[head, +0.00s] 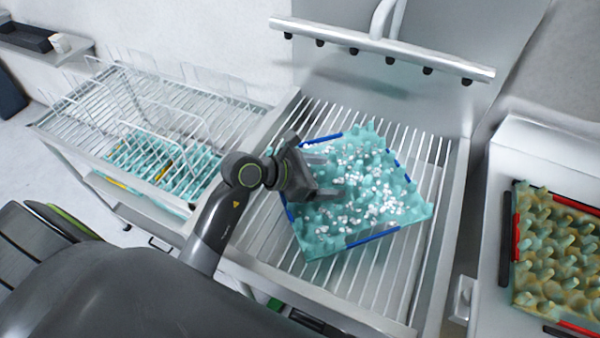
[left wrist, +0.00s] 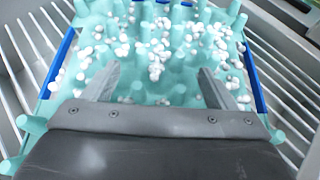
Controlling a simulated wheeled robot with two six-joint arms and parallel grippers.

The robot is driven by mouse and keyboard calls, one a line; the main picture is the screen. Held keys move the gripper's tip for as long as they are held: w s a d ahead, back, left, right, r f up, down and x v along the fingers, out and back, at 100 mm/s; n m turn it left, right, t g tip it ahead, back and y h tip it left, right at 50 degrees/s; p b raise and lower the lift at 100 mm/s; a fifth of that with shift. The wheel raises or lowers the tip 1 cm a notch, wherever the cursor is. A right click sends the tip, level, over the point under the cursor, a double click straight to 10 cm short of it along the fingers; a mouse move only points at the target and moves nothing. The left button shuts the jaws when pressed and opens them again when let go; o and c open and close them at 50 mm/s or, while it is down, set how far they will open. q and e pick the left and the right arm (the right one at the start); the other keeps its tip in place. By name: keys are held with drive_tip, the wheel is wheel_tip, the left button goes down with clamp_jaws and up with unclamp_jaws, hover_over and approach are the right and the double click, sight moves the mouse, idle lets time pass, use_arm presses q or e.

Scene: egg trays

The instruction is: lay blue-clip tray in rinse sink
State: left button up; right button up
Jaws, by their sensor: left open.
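The blue-clip tray (head: 372,222) is teal with pegs and blue clips along its edges, and white foam-like clumps dot its surface. It lies slightly turned on the metal slats of the rinse sink (head: 420,275). My left gripper (head: 335,176) is over the tray's left part with its jaws apart. In the left wrist view the tray (left wrist: 180,85) spreads below and beyond the two open fingers (left wrist: 158,82), with nothing held between them. Whether the fingertips touch the tray cannot be told. My right gripper is not in view.
A spray bar (head: 385,47) with several nozzles hangs above the sink's back. A wire rack (head: 85,105) with teal trays stands left. A dirty tray with red clips (head: 557,245) lies on the right counter. Bare slats surround the blue-clip tray.

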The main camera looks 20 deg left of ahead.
use_arm(q)
drive_tip(key=v, duration=0.8)
drive_tip(key=shift+s+b, duration=0.2)
drive_tip(key=shift+b, duration=0.15)
drive_tip(key=shift+a+r, duration=0.1)
drive_tip(key=shift+a, duration=0.05)
drive_tip(key=shift+a, duration=0.1)
